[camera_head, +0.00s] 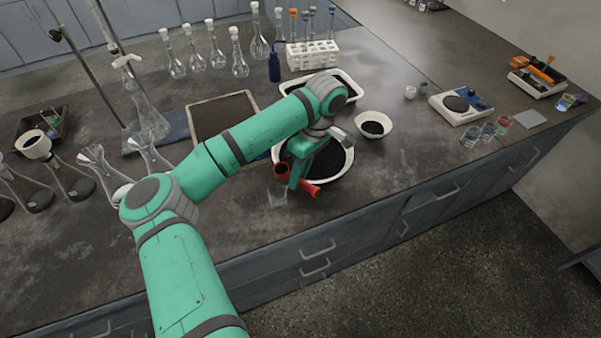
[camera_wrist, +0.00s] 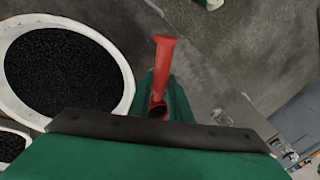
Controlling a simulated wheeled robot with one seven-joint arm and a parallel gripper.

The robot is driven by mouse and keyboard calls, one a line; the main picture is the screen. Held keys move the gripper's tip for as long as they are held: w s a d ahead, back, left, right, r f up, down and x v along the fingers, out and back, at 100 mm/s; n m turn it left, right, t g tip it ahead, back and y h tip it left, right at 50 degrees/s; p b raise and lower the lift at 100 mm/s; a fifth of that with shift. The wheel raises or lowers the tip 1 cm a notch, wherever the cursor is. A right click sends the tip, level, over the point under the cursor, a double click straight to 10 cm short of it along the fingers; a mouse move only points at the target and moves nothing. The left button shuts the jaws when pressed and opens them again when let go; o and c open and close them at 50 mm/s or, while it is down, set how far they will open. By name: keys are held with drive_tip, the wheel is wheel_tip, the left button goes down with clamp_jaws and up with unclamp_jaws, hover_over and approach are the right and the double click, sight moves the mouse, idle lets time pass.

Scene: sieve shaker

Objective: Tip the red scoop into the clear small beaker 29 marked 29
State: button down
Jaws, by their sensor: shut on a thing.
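My gripper (camera_head: 301,176) is shut on the red scoop (camera_head: 311,188) and holds it over the front left rim of a large white bowl of black granules. The scoop's red cup shows at the left of the jaws and looks dark inside; I cannot tell how much it holds. In the wrist view the red scoop (camera_wrist: 165,60) sticks out past the green jaws. The clear small beaker (camera_head: 277,196) stands on the bench just below and left of the scoop cup, apart from it. Its mark is too small to read.
The large white bowl (camera_head: 345,172) stands beneath my gripper. A small white bowl (camera_head: 386,117) is to its right, a tray (camera_head: 196,123) to its left. Flasks stand at left and back.

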drive_tip(key=shift+s+f+t+h, duration=0.1)
drive_tip(key=shift+f+t+h, duration=0.6)
drive_tip(key=shift+f, duration=0.15)
drive_tip(key=shift+s+a+r+t+h, duration=0.1)
drive_tip(key=shift+s+r+t+h, duration=0.05)
drive_tip(key=shift+t+h, duration=0.95)
drive_tip(key=shift+s+a+r+t+h, duration=0.1)
drive_tip(key=shift+t+h, duration=0.8)
drive_tip(key=shift+t, duration=0.3)
drive_tip(key=shift+s+a+f+t, duration=0.1)
drive_tip(key=shift+t, duration=0.2)
drive_tip(key=shift+a+t+h, duration=0.15)
drive_tip(key=shift+t+h, duration=0.15)
drive_tip(key=shift+h, duration=0.2)
drive_tip(key=shift+s+a+f+n+t+h, duration=0.2)
drive_tip(key=shift+s+a+t+h, duration=0.1)
drive_tip(key=shift+t+h, duration=0.95)
drive_tip(key=shift+s+a+f+n+t+h, duration=0.15)
drive_tip(key=shift+s+n+t+h, duration=0.1)
drive_tip(key=shift+t+h, duration=0.95)
drive_tip(key=shift+s+a+f+n+t+h, duration=0.25)
drive_tip(key=shift+t+h, duration=0.7)
drive_tip(key=shift+t, duration=0.6)
